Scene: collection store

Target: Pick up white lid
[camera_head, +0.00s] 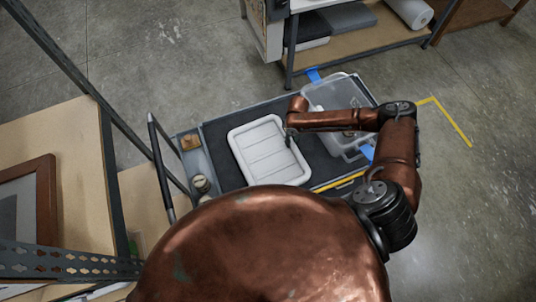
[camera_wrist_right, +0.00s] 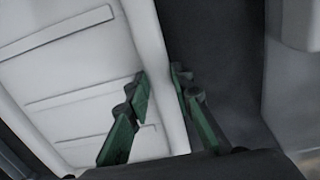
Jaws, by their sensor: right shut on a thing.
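The white lid (camera_head: 262,150) is a shallow rectangular piece with raised ribs. It lies on the dark top of a cart (camera_head: 225,130), left of a clear plastic box (camera_head: 335,92). My right gripper (camera_head: 289,134) is at the lid's right edge. In the right wrist view the green-padded fingers of my right gripper (camera_wrist_right: 161,95) straddle the rim of the white lid (camera_wrist_right: 85,70), one on each side, shut on it. The fingertips are small in the head view and partly hidden by the arm. My left gripper is not in view.
The clear box stands close on the right, under my right forearm, with blue tabs (camera_head: 313,74) by it. The cart's handle (camera_head: 160,165), a small round item (camera_head: 201,184) and a shelf rack (camera_head: 115,190) are on the left. A shelf (camera_head: 345,45) stands behind.

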